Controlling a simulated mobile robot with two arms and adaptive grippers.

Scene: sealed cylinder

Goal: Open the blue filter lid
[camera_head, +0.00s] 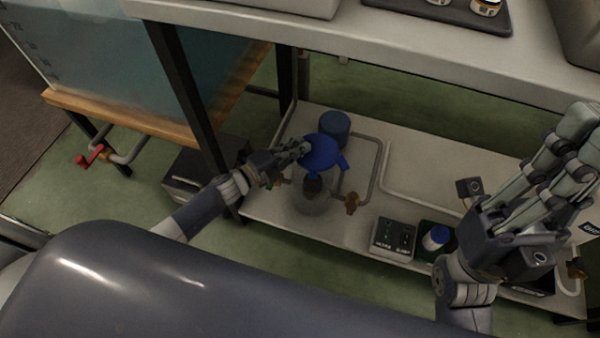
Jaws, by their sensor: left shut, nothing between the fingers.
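The blue filter lid (322,153) is a round blue piece with small tabs at its right and lower edges. It shows above a clear, roundish filter body (313,204) on the lower shelf. I cannot tell whether the lid sits closed on the body or is raised from it. My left gripper (303,148) is shut and empty, with its fingertips at the lid's left edge. Contact with the lid is unclear. My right gripper (585,140) is large at the right, far from the lid, fingers pointing up and right; its opening is unclear.
A blue cylinder (335,124) stands just behind the lid. Grey pipes and a brass valve (351,203) lie right of the filter. The upper shelf (400,55) overhangs behind; a dark post (185,85) stands left.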

